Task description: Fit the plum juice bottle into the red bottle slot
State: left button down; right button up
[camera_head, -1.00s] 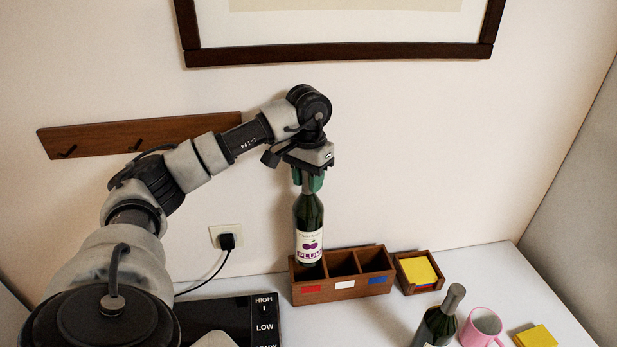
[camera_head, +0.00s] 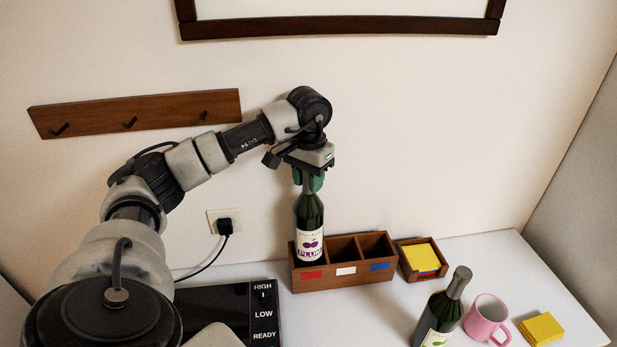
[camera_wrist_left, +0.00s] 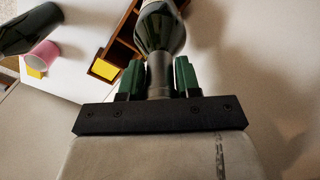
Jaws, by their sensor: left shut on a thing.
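The plum juice bottle (camera_head: 309,222), dark green with a purple plum label, stands upright over the leftmost compartment of a wooden box. This compartment has the red mark (camera_head: 312,275) on its front. My left gripper (camera_head: 308,183) is shut on the bottle's neck from above. The lower end of the bottle is at the red slot, behind the front wall, and its base is hidden. I cannot tell whether it touches the floor of the slot. In the left wrist view the bottle (camera_wrist_left: 160,30) runs away between the green fingers (camera_wrist_left: 159,78). My right gripper is not in view.
The box's white (camera_head: 346,270) and blue (camera_head: 380,267) marked compartments look empty. To the right are a tray of yellow notes (camera_head: 421,257), another dark bottle (camera_head: 441,305), a pink mug (camera_head: 486,317) and a yellow pad (camera_head: 541,328). A black panel (camera_head: 228,308) lies left of the box.

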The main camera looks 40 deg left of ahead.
aim_at(308, 210)
pick_arm(q)
jog(key=shift+f+b, duration=0.55)
jog(key=shift+f, duration=0.1)
dwell(0.3)
jog(key=shift+f+b, duration=2.7)
jog(key=shift+f, duration=0.95)
jog(key=c, duration=0.7)
grip_release()
jog(key=shift+s, duration=0.1)
jog(key=shift+f, duration=0.1)
notch_tip(308, 210, up, 10)
jog(key=shift+f+b, duration=0.2)
jog(key=shift+b, duration=0.35)
jog(key=shift+r, duration=0.75)
